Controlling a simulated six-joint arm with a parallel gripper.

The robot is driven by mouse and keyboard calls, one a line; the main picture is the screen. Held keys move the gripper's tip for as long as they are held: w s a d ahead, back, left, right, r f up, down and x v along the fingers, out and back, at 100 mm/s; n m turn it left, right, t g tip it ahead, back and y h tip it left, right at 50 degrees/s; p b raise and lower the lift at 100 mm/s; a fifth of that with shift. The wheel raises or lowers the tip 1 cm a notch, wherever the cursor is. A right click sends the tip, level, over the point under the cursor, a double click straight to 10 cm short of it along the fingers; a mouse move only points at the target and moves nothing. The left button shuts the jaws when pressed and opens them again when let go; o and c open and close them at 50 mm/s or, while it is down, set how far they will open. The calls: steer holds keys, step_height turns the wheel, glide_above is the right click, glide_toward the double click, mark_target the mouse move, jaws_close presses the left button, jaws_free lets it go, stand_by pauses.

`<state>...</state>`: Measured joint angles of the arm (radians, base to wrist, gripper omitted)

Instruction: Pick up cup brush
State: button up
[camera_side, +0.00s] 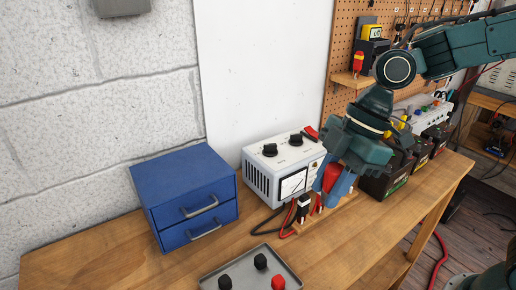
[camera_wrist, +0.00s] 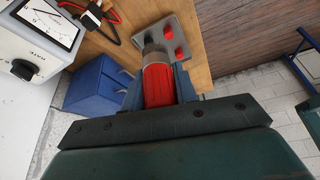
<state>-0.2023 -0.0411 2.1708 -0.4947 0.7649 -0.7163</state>
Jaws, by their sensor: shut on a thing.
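My gripper (camera_side: 334,184) is over the bench beside the white meter box, pointing down. Its blue fingers are shut on a red cylindrical thing, which I take as the cup brush (camera_side: 332,176). In the wrist view the red body of the cup brush (camera_wrist: 158,86) sits between the two fingers of my gripper (camera_wrist: 160,92), with a paler narrower end pointing away. Its bristles cannot be made out. From the side, the fingers hide much of it, and I cannot tell whether it touches the bench.
A white meter box (camera_side: 285,168) with black knobs stands close to the left of my gripper, with red and black leads before it. A blue drawer cabinet (camera_side: 185,196) is further left. A grey tray (camera_side: 213,281) holds red and black pieces. Batteries (camera_side: 385,182) stand to the right.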

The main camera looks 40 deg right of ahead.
steer(key=shift+r, duration=0.9)
